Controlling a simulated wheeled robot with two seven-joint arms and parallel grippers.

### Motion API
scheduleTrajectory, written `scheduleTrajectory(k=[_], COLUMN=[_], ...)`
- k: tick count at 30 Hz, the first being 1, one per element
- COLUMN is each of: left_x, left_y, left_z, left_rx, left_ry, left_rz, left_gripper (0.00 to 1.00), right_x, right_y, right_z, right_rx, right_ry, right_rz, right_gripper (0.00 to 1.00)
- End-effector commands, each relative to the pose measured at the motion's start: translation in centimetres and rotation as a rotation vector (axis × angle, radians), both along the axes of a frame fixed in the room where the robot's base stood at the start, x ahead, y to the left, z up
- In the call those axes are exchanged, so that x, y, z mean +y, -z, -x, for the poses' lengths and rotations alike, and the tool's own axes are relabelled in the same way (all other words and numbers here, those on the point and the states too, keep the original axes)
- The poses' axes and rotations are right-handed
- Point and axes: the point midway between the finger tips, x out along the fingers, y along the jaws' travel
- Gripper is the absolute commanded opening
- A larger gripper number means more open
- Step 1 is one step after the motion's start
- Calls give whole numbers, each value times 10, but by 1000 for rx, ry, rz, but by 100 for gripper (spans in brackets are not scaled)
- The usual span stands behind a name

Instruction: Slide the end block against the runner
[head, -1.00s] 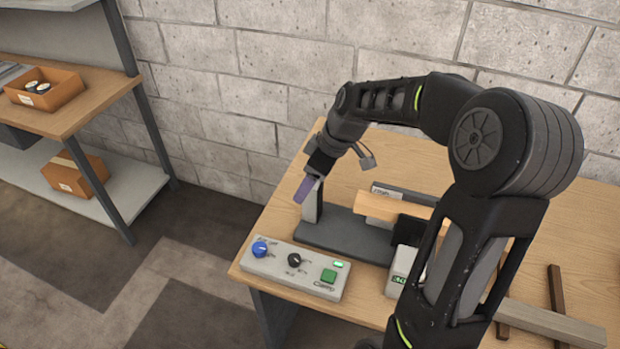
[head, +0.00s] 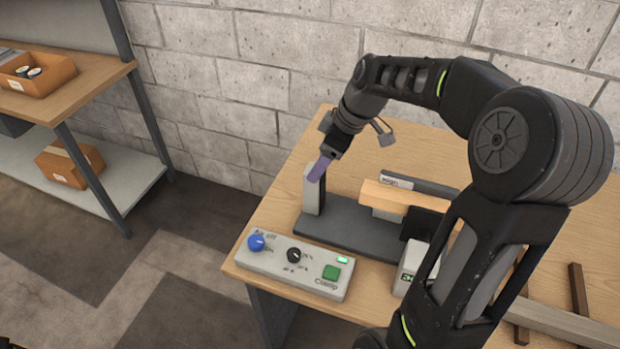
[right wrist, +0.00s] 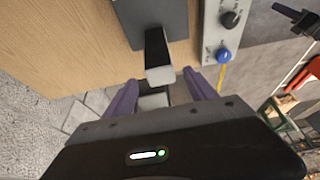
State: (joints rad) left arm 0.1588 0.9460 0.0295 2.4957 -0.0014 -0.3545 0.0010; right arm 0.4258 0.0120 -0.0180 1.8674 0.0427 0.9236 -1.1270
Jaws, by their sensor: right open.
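A grey upright block (head: 312,192) stands at the left end of a dark base (head: 350,228) in the head view. A pale wooden bar (head: 388,196) lies at the base's right part. I cannot tell for certain which of these is the end block or the runner. My right gripper (head: 321,167) is at the top of the upright block. In the right wrist view its purple fingers (right wrist: 160,78) are apart, with the block's pale face (right wrist: 160,75) ahead between them; contact is unclear. What looks like my left gripper (right wrist: 284,10) shows at the top right edge, its fingers unclear.
A control box (head: 295,268) with a blue knob, a black knob and a green button stands in front of the base. A grey label plate (head: 420,185) is behind the bar. Brown and grey beams (head: 565,322) lie at right. A shelf (head: 95,88) stands left.

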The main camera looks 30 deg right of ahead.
Motion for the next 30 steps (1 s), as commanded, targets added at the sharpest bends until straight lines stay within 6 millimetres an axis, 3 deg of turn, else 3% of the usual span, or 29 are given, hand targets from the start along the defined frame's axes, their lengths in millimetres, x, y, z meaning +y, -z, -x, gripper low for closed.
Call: scheduleTrajectory(k=[16,27,30], left_x=[0,0,0], left_y=[-9,-9,-10], left_z=[0,0,0], left_rx=[1,1,1], left_ry=[0,0,0], left_rz=[0,-1,-1], left_gripper=[0,0,0], right_x=[15,17,17], right_y=[64,71,70], right_z=[-21,-24,-24], right_rx=[3,0,0], right_ry=[-1,0,0], right_rz=[-1,0,0], right_gripper=[65,65,57])
